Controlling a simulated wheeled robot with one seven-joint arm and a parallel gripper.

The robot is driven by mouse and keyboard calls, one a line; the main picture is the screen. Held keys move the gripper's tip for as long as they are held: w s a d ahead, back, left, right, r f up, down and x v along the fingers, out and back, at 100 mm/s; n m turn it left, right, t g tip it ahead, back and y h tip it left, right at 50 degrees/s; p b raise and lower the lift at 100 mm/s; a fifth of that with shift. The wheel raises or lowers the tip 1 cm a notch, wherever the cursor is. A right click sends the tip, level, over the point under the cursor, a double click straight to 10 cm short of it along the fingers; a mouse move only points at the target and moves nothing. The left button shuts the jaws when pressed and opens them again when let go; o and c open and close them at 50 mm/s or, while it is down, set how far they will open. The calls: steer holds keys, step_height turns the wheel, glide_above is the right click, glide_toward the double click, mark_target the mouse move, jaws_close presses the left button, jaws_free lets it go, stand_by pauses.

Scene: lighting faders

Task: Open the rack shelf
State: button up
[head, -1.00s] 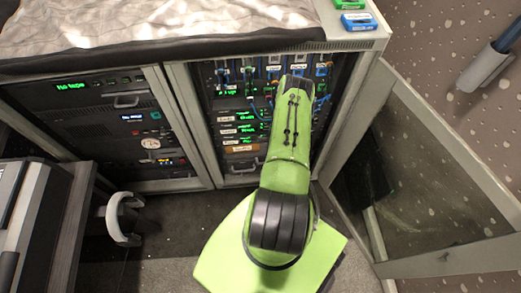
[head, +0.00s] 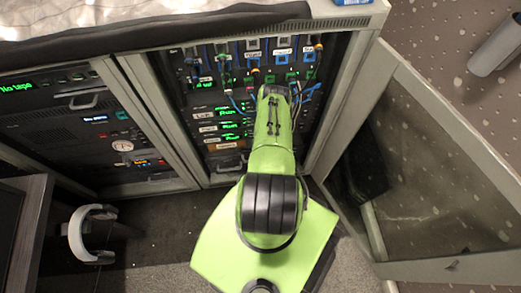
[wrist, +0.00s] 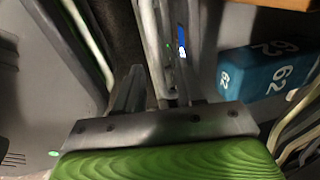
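The open right rack bay (head: 185,85) holds several stacked units with green displays and blue cables. A low unit with a grey handle (head: 228,163) sits near the bottom of this bay; I cannot tell whether it is the rack shelf. My green arm reaches into the bay's right side and hides my gripper in the head view. In the wrist view my gripper (wrist: 157,88) points among narrow metal bars, its fingers blurred with a bar seen between them. Whether they clamp anything is unclear. A blue block marked 62 (wrist: 262,72) is right of the fingers.
A glass door (head: 430,170) stands swung open to the right of the bay. The left rack bay (head: 80,130) is beside it. White headphones (head: 82,235) hang at the lower left. A padded cover (head: 150,32) lies on the rack top.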

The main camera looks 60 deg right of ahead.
jaws_close()
stand_by(0.3)
